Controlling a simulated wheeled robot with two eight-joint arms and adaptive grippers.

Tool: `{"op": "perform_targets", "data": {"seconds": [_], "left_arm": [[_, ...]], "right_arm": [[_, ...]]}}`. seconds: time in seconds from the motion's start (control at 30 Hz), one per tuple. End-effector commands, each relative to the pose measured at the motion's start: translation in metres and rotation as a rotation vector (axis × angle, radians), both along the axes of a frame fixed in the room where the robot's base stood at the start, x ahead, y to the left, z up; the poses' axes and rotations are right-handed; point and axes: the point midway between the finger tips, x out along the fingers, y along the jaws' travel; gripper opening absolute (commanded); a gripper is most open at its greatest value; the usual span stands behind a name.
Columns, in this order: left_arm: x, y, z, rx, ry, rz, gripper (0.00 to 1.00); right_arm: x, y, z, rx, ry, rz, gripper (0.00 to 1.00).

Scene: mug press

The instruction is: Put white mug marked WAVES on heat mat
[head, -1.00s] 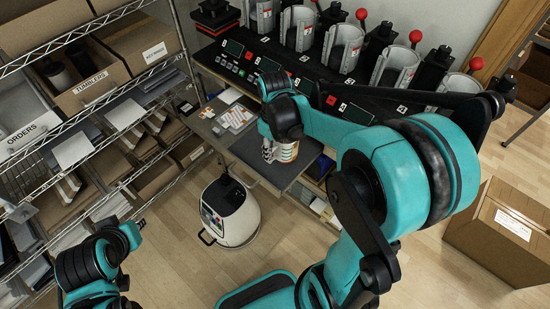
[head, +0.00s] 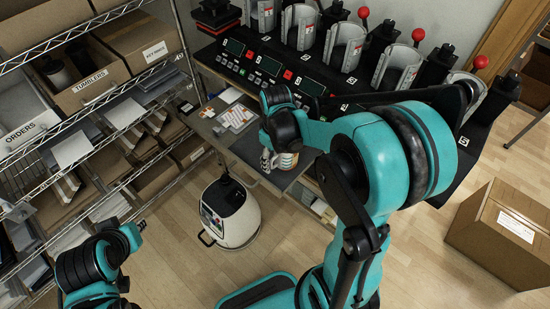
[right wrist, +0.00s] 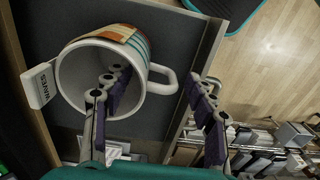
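The white mug (right wrist: 75,85) has orange, cream and teal stripes and a white tag reading WAVES (right wrist: 41,86). In the right wrist view its mouth faces the camera and its handle points right. In the head view the mug (head: 288,159) is partly hidden by my right gripper (head: 276,158). My right gripper (right wrist: 158,98) is open, with one finger inside the mug and the other outside, beyond the handle and apart from it. A dark grey mat-like surface (right wrist: 190,40) lies behind the mug. I cannot tell whether the base touches it.
A row of mug presses (head: 345,45) with red knobs stands behind my right arm. Cards (head: 237,117) lie left of the mug. A white canister (head: 230,212) stands on the floor. A wire shelf (head: 90,120) fills the left, and a cardboard box (head: 500,235) stands right.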

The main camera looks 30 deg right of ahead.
Motion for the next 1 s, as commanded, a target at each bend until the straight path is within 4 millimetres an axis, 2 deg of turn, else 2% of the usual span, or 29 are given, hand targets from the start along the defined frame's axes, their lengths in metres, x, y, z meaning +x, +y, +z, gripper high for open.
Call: {"op": "perform_targets", "data": {"seconds": [0.17,0.27,0.7,0.83,1.0], "left_arm": [[0.0,0.0,0.001,0.0,0.0,0.0,0.19],[0.0,0.0,0.005,0.0,0.0,0.0,0.19],[0.0,0.0,0.027,0.0,0.0,0.0,0.19],[0.0,0.0,0.03,0.0,0.0,0.0,0.19],[0.0,0.0,0.03,0.0,0.0,0.0,0.19]], "right_arm": [[0.0,0.0,0.001,0.0,0.0,0.0,0.56],[0.0,0.0,0.009,0.0,0.0,0.0,0.56],[0.0,-0.001,0.099,0.0,0.0,0.0,0.56],[0.0,-0.001,0.115,0.0,0.0,0.0,0.56],[-0.005,0.002,0.126,-0.004,-0.027,-0.016,0.56]]}}
